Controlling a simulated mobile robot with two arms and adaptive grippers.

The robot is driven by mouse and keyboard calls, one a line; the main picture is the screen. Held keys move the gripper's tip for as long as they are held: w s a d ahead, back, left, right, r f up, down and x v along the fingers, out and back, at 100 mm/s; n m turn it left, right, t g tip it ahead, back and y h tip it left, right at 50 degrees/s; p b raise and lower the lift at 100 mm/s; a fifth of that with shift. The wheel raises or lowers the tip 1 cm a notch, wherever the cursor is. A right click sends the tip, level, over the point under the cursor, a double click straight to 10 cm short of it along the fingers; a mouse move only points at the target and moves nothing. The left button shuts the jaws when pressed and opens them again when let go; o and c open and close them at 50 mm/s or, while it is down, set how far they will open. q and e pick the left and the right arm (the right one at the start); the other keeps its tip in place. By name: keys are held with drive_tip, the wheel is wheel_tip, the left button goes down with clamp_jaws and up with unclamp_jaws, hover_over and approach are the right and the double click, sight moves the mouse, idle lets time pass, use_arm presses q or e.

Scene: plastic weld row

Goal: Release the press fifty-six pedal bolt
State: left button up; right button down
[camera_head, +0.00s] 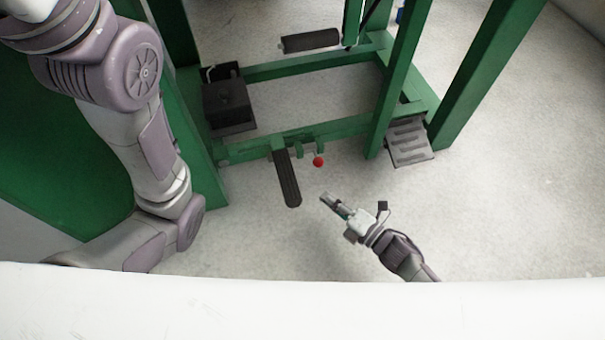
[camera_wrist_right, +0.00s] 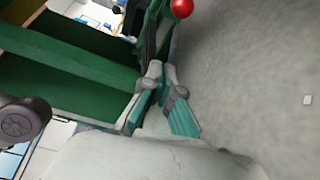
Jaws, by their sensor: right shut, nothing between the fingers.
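The red ball knob (camera_head: 318,161) of the pedal bolt sits at the green lower crossbar of the press, just right of the black ribbed pedal (camera_head: 287,182). The knob also shows at the top of the right wrist view (camera_wrist_right: 182,8). My right gripper (camera_head: 325,199) is shut and empty, a short way below and slightly right of the knob in the head view, apart from it. In the wrist view its fingers (camera_wrist_right: 162,78) point up toward the knob's side. My left arm shows at the left, but its gripper is out of view.
The green press frame (camera_head: 345,126) stands around the pedal, with uprights on both sides. A black box (camera_head: 229,106) sits left, a grey slotted step (camera_head: 409,141) right, and a black roller-like bar (camera_head: 310,41) behind. The pale floor around my right gripper is clear.

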drive_tip(key=shift+d+f, duration=0.1)
drive_tip(key=shift+f, duration=0.45)
drive_tip(key=shift+w, duration=0.1)
drive_tip(key=b+x, duration=0.4)
drive_tip(key=x, duration=0.6)
drive_tip(key=shift+w+d+r+p, duration=0.1)
drive_tip(key=shift+w+d, duration=0.2)
drive_tip(key=shift+d, duration=0.25)
drive_tip(key=shift+w+d+r+p, duration=0.15)
drive_tip(key=shift+w+d, duration=0.15)
drive_tip(key=shift+d, duration=0.3)
drive_tip(key=shift+w+d+r+p, duration=0.1)
drive_tip(key=shift+w+d, duration=0.2)
drive_tip(key=shift+d, duration=0.25)
drive_tip(key=shift+d, duration=0.1)
